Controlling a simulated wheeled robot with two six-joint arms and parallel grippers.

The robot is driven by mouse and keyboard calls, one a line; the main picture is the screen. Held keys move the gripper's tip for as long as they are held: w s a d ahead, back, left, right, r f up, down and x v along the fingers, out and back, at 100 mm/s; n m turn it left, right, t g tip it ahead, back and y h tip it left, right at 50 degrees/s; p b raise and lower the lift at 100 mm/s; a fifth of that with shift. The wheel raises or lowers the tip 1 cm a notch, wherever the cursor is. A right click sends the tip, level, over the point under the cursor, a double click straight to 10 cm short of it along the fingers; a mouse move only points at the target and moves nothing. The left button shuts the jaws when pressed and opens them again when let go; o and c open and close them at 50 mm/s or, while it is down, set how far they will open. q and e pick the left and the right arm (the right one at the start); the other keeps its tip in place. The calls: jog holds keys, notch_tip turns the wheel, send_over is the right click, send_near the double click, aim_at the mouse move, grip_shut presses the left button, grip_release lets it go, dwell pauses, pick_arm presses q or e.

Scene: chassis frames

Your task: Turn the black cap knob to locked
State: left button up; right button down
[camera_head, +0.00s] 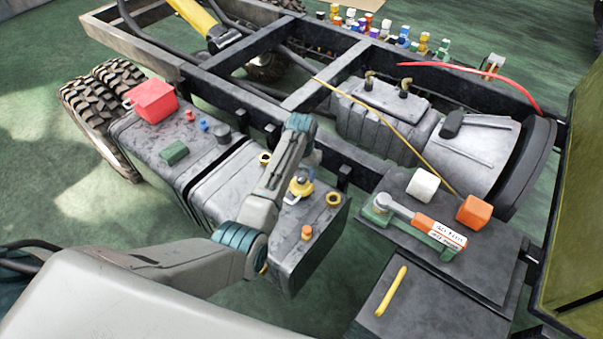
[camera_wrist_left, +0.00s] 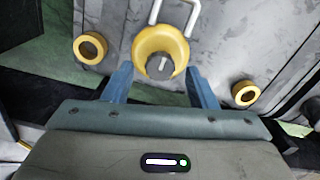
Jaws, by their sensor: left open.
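The black cap knob (camera_wrist_left: 160,66) sits on a round yellow base (camera_wrist_left: 160,45) in the left wrist view. A white pointer line on the knob points up and slightly right, toward a metal loop (camera_wrist_left: 176,8) above the base. In the head view the yellow base (camera_head: 301,188) is on top of the grey tank, partly behind my arm. My left gripper (camera_wrist_left: 158,70) is open, with its blue fingers on both sides of the knob and base. I cannot tell whether they touch it. My right gripper is not in view.
Yellow rings (camera_wrist_left: 90,47) (camera_wrist_left: 245,93) flank the base. An orange knob (camera_head: 307,232) stands near the tank's front end. A red box (camera_head: 153,100) is at the tank's far left. A plate (camera_head: 425,220) with an orange-handled tool and blocks lies to the right.

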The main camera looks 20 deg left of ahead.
pick_arm(q)
jog(key=shift+f, duration=0.65)
jog(key=c, duration=1)
jog(key=shift+r, duration=0.1)
